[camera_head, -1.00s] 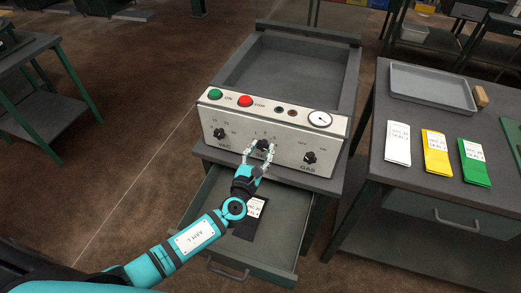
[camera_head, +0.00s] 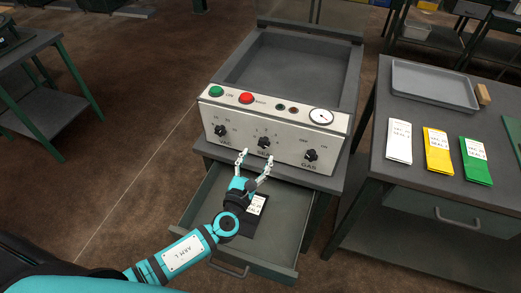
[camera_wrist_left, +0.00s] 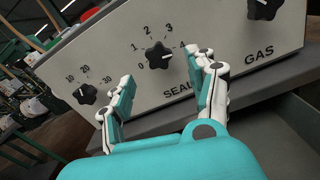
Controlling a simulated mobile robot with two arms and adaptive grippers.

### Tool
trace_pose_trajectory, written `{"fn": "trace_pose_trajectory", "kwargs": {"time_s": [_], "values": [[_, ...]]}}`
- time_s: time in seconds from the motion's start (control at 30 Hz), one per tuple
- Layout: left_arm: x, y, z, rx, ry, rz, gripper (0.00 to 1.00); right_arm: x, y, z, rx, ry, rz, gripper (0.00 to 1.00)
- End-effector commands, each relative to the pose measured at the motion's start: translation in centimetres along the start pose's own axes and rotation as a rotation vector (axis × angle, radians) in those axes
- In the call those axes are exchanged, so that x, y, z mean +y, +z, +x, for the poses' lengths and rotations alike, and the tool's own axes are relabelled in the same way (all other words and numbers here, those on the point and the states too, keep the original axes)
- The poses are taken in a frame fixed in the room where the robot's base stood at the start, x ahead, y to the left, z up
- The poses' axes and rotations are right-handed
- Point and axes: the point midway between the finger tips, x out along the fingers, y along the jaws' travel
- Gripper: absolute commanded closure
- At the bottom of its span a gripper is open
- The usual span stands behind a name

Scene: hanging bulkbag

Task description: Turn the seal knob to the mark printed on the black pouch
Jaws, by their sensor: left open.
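The seal knob (camera_head: 264,143) is the black middle knob on the machine's pale front panel. In the left wrist view the seal knob (camera_wrist_left: 158,56) has the numbers 1 to 4 around its upper side; I cannot tell surely which one it points at. My left gripper (camera_head: 255,157) is open and empty, just in front of and below the knob, apart from it. Its spread fingers (camera_wrist_left: 166,75) also show in the left wrist view. The black pouch (camera_head: 252,228) lies in the open drawer with a white label, partly hidden by my arm; its print is unreadable. My right gripper is out of view.
The VAC knob (camera_head: 220,130) and GAS knob (camera_head: 310,155) flank the seal knob. Green (camera_head: 216,91) and red (camera_head: 246,98) buttons and a gauge (camera_head: 321,116) sit above. The open drawer (camera_head: 287,225) juts out below. White, yellow and green pouches lie on the right table.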

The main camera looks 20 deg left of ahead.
Motion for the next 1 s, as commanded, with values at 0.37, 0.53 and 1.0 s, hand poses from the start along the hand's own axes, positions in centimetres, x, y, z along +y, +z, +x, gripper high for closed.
{"fn": "trace_pose_trajectory", "kwargs": {"time_s": [0.37,0.53,1.0], "values": [[0.0,0.0,-6.4,0.001,-0.001,0.001,0.42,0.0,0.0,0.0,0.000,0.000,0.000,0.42],[0.0,0.0,-7.0,0.000,-0.001,0.001,0.42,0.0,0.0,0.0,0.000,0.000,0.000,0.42],[0.0,0.0,-6.9,0.000,-0.001,0.001,0.42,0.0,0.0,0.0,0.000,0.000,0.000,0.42]]}}
